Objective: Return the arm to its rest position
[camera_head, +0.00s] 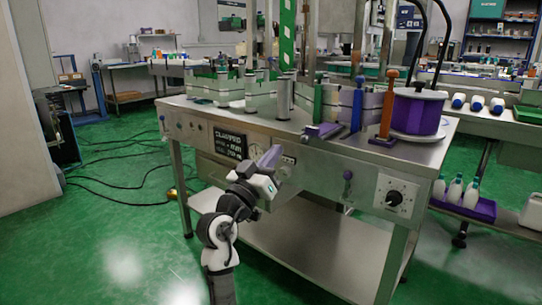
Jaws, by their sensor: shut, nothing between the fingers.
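My arm (222,232) rises from the bottom of the head view, bent at its joints, in front of the steel machine table (330,160). My gripper (271,157) points up and away at the table's front panel, close to the black display and the dial. Its fingers look purple-grey and together, with nothing seen between them. Whether the fingertips touch the panel cannot be told from this view.
A purple spool (418,112) stands on the table's right end, beside orange and blue posts. A knob box (396,194) is on the front panel. White bottles (455,190) stand on a shelf at right. Cables (120,190) cross the green floor at left, otherwise largely clear.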

